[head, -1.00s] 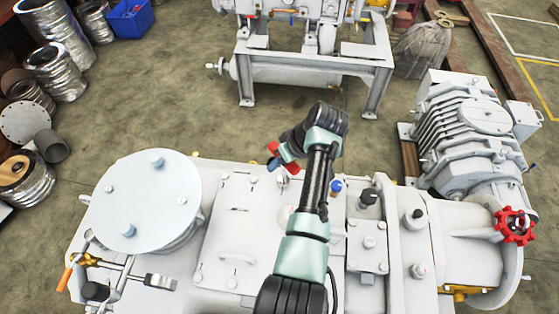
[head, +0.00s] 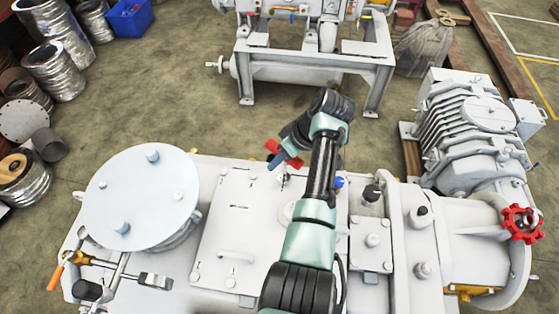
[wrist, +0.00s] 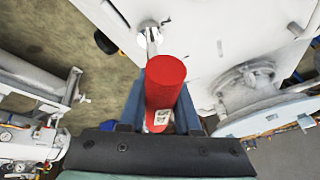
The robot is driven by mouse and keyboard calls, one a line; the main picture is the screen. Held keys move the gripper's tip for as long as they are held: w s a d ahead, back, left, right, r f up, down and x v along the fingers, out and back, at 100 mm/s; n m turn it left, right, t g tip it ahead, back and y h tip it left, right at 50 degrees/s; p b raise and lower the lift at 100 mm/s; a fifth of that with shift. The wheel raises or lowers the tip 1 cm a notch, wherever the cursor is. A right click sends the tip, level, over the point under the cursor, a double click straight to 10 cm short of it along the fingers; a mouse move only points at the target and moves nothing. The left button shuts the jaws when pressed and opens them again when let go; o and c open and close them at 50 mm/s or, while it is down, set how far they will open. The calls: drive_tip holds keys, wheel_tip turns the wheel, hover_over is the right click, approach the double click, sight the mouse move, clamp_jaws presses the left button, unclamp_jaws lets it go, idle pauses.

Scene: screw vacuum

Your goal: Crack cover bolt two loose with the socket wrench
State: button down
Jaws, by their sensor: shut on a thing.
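My gripper (head: 278,160) is at the far edge of the large white housing, shut on the red handle of the socket wrench (head: 284,147). In the wrist view the red handle (wrist: 166,85) stands between the blue fingers. Its metal end (wrist: 149,33) points at the white cover near its edge. A bolt under that end is hidden, so I cannot tell whether the socket is seated. The flat rectangular cover (head: 225,215) lies on the housing. Bolt heads (head: 195,275) show at its near edge.
A round lid (head: 140,200) with blue-grey knobs stands at the left. A motor (head: 475,130) and a red handwheel (head: 521,222) are at the right. Open floor lies behind the housing.

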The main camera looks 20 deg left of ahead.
drive_tip(key=shift+n, duration=0.4)
drive_tip(key=shift+r+p, duration=2)
drive_tip(key=shift+r, duration=0.6)
